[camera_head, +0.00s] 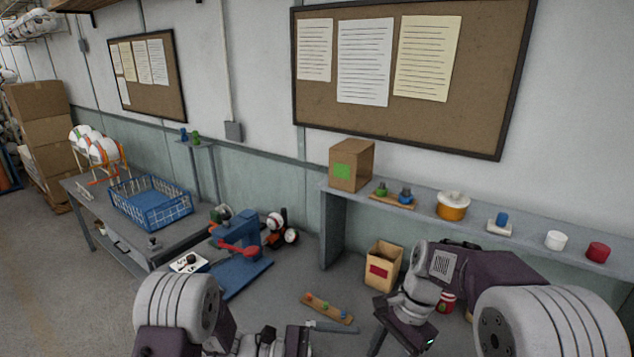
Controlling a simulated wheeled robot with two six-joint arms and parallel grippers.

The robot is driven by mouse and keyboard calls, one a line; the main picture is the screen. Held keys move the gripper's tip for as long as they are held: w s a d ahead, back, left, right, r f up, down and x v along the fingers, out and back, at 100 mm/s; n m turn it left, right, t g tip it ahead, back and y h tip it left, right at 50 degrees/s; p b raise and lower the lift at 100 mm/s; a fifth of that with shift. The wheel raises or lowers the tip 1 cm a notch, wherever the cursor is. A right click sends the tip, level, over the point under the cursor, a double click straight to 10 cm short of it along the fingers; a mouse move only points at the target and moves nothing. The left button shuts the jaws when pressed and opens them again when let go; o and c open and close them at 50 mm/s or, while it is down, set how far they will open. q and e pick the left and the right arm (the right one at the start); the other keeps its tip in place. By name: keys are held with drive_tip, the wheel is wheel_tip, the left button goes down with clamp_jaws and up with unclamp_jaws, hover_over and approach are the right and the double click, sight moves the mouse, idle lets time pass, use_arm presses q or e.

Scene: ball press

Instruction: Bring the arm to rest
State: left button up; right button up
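My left gripper (318,328) is at the bottom centre, at the end of the arm coming in from the lower left. It points right, and a thin finger shows beside its dark body; the lower part is cut off by the frame edge. My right gripper (378,342) hangs right of it, pointing down and left from its dark housing. Its fingertips are mostly hidden or out of frame. I see nothing held in either, and finger opening is unclear. The blue press (243,270) with a red lever (238,249) stands apart from both grippers, up and left.
A grey table (95,213) at left holds a blue basket (150,203). A grey shelf (480,222) at right carries a cardboard box (351,165), an orange pot (453,206) and small items. An open carton (383,265) and a wooden strip with coloured balls (327,308) lie near my grippers.

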use_arm(q)
drive_tip(key=s+a+m+g+y, duration=0.3)
drive_tip(key=s+a+m+y, duration=0.25)
drive_tip(key=s, duration=0.45)
drive_tip(key=s+a+f+m+t+y, duration=0.25)
drive_tip(key=a+f+m+y, duration=0.2)
drive_tip(key=a+y, duration=0.45)
drive_tip(key=w+a+f+m+t+y, duration=0.2)
drive_tip(key=w+a+f+m, duration=0.1)
drive_tip(key=a, duration=0.6)
drive_tip(key=shift+w+t, duration=0.35)
drive_tip(key=shift+w, duration=0.2)
use_arm(e)
drive_tip(key=s+d+f+n+t+h, duration=0.2)
drive_tip(key=s+d+f+n, duration=0.2)
drive_tip(key=s+f+n, duration=0.3)
drive_tip(key=s+n, duration=0.1)
drive_tip(key=n, duration=0.3)
drive_tip(key=shift+s+f+t+h, duration=0.2)
drive_tip(key=shift+s+t+h, duration=0.1)
drive_tip(key=shift+h, duration=0.1)
